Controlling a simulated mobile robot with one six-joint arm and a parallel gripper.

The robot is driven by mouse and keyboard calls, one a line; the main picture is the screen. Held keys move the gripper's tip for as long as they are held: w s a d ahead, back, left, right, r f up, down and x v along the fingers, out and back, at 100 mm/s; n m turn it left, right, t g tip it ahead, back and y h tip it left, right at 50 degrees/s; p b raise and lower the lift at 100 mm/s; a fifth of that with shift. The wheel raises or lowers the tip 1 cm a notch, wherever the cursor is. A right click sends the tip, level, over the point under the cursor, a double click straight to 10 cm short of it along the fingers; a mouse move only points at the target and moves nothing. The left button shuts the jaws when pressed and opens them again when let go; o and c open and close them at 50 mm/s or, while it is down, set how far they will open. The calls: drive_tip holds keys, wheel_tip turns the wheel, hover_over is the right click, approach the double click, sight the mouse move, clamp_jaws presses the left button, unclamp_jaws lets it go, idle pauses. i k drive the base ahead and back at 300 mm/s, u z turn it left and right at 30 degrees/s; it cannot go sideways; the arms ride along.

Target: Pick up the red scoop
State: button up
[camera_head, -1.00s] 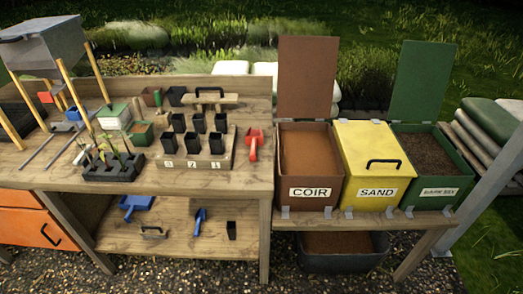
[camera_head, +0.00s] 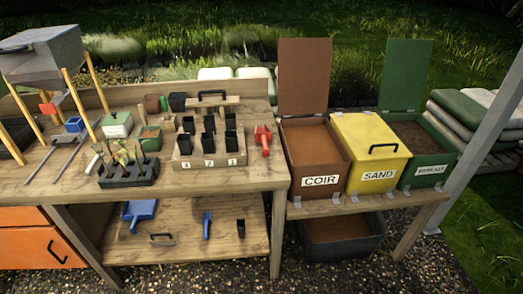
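The red scoop (camera_head: 263,140) lies on the wooden bench top near its right end, just right of the wooden block with black pots. Its wider part points away from me and its narrower end points toward the front edge. Nothing covers it. My gripper is not in view.
Several black pots stand in and on a numbered wooden holder (camera_head: 183,163) left of the scoop. Right of the bench are an open COIR bin (camera_head: 321,182), a shut yellow SAND bin (camera_head: 379,176) and an open green bin (camera_head: 427,172). Blue scoops (camera_head: 139,209) lie on the lower shelf.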

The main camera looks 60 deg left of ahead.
sight(263, 135)
drive_tip(key=k, duration=1.7)
drive_tip(key=z, duration=2.1)
drive_tip(key=k, duration=0.15)
drive_tip(key=u, duration=4.4)
drive_tip(key=i, duration=0.7)
drive_tip(key=z, duration=0.05)
